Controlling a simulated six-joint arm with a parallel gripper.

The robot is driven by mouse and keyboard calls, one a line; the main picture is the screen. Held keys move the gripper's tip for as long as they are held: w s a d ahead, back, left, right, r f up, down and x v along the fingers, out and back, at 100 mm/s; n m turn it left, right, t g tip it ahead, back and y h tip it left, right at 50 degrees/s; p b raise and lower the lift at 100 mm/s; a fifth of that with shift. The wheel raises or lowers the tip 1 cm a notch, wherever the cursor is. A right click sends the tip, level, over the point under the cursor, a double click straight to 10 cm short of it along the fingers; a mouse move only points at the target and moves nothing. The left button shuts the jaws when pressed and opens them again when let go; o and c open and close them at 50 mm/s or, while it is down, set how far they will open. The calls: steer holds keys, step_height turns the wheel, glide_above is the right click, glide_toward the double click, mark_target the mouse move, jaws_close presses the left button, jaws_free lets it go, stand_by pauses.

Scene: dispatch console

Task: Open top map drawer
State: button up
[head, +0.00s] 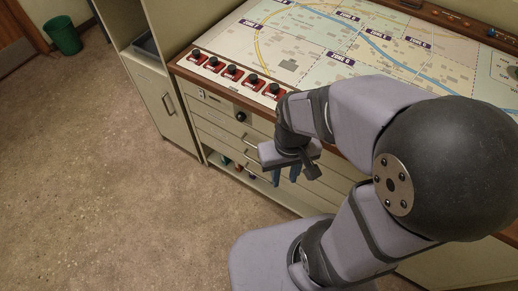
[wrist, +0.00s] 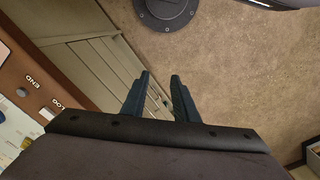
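The map drawers (head: 222,133) are shallow cream fronts stacked under the front edge of the map table (head: 305,70) in the head view. They appear closed. A thin bar handle shows on them just left of my arm; the right part of the drawers is hidden behind my arm. My gripper (head: 284,176) hangs in front of the drawers, its blue fingers pointing down. In the wrist view my gripper (wrist: 160,77) has its two fingers apart with nothing between them. Cream cabinet fronts (wrist: 95,65) show to its left there. I cannot tell the distance to the handles.
Red switch blocks (head: 230,72) line the table's front edge, with a black knob (head: 240,116) below. A cabinet (head: 160,97) stands left of the drawers. A low open shelf (head: 228,165) holds small items. A green bin (head: 63,36) stands far left. Carpet floor (head: 110,170) is clear.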

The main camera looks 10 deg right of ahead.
steer(key=s+a+f+n+g+h+b, duration=0.1)
steer(key=s+a+f+n+g+b, duration=0.15)
steer(key=f+b, duration=0.65)
steer(key=s+a+f+n+g+h+b, duration=0.1)
steer(key=s+a+f+n+b, duration=0.25)
steer(key=f, duration=1.05)
step_height(320, 180, down, 15)
steer(key=d+n+h+b, duration=0.2)
steer(key=n+h+b, duration=0.35)
steer(key=b, duration=0.55)
steer(key=w+d+f+n+t+h, duration=0.1)
steer(key=w+d+n+t+h, duration=0.15)
steer(key=w+t, duration=0.65)
steer(key=w+a+r+m+t, duration=0.25)
steer(key=w+r, duration=0.25)
steer(key=w, duration=0.4)
steer(key=w+a+r+m+t, duration=0.1)
steer(key=w+a+r+t, duration=0.3)
steer(key=w, duration=0.6)
steer(key=w+d+m+g+h, duration=0.1)
steer(key=w+d+m, duration=0.1)
steer(key=w+d, duration=0.2)
steer(key=shift+w+d, duration=0.4)
steer(key=shift+d, duration=0.5)
